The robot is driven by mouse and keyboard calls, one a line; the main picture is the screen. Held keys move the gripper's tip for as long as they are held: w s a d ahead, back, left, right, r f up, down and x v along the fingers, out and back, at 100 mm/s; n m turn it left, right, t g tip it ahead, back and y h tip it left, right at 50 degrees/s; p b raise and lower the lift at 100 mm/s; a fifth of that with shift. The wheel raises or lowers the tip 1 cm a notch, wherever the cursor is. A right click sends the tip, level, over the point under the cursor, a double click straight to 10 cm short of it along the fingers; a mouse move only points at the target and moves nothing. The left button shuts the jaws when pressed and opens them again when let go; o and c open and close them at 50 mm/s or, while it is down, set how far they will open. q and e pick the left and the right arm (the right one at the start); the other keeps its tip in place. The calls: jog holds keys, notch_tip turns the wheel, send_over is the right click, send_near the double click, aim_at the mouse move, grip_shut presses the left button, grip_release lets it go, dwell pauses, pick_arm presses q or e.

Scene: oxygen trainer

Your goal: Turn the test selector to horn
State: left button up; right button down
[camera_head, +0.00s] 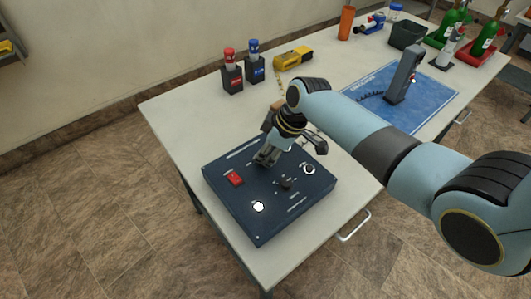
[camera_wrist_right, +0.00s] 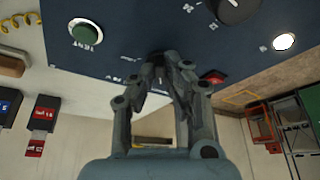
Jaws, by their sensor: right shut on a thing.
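A dark blue control panel (camera_head: 243,207) lies at the table's front left corner. A black knob (camera_head: 287,183) with white marks around it sits near the panel's middle; part of it shows at the top of the wrist view (camera_wrist_right: 237,8). My right gripper (camera_head: 265,160) reaches down to the panel's rear part, behind and left of this knob and apart from it. In the wrist view its fingers (camera_wrist_right: 158,62) are shut on a small dark control at the panel face, mostly hidden between the tips. Lettering beside it is partly covered. My left gripper is out of view.
The panel also bears a red switch (camera_head: 235,178), a lit white lamp (camera_head: 258,206) and a green button (camera_wrist_right: 85,32). Red and blue holders (camera_head: 232,78) and a yellow tool (camera_head: 293,58) stand behind. A blue mat (camera_head: 440,93) lies right, beyond my arm.

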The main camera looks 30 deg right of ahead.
jog(key=n+g+y+b, duration=0.1)
jog(key=n, duration=0.3)
jog(key=shift+w+d+n+b, duration=0.1)
jog(key=shift+w+n+b, duration=0.05)
jog(key=shift+n+b, duration=0.2)
jog(key=shift+n+g, duration=0.25)
jog(key=shift+g, duration=0.05)
jog(key=c, duration=1.4)
grip_release()
jog(key=shift+d+r, duration=0.1)
jog(key=shift+r, duration=0.1)
jog(key=v, duration=1.1)
jog(key=shift+d+r, duration=0.15)
jog(key=shift+r, duration=0.05)
